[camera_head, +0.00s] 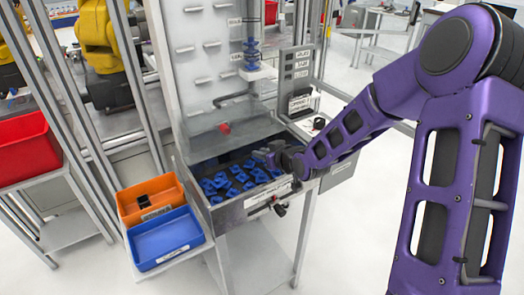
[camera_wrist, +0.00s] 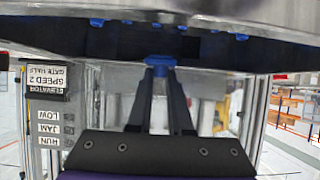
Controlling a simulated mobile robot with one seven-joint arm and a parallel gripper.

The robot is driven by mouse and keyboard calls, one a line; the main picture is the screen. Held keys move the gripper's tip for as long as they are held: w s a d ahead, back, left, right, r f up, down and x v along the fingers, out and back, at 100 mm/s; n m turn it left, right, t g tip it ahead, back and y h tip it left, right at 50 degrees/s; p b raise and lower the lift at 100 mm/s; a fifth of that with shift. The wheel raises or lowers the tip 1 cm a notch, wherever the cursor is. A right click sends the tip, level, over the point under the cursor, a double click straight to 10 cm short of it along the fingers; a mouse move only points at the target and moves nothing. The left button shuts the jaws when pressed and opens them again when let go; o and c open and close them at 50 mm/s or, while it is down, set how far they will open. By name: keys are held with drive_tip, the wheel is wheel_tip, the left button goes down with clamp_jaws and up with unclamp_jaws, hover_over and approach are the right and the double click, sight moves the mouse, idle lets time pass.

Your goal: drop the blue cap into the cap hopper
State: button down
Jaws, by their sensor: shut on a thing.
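The cap hopper (camera_head: 216,220) is a grey metal bin with several blue caps (camera_head: 232,180) spread inside it. My gripper (camera_head: 264,155) is over the right part of the hopper, reaching in from the right. In the wrist view my gripper (camera_wrist: 160,68) is shut on a blue cap (camera_wrist: 159,61), which sits between its fingertips. That view looks upside down, with other blue caps along its top edge. The held cap is hard to make out in the head view. Its exact height above the caps cannot be told.
An orange bin (camera_head: 150,198) with a dark item and an empty blue bin (camera_head: 165,240) stand left of the hopper. A panel with labels (camera_head: 297,65) is behind at the right. A red bin (camera_head: 24,147) and yellow robot arm (camera_head: 97,35) are further left, beyond metal posts.

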drive_tip(key=c, duration=0.8)
unclamp_jaws()
drive_tip(key=shift+o, duration=0.2)
drive_tip(key=shift+r, duration=0.1)
drive_tip(key=p+v, duration=0.1)
drive_tip(key=v, duration=1.6)
drive_tip(key=shift+s+d, duration=0.1)
drive_tip(key=shift+s, duration=0.05)
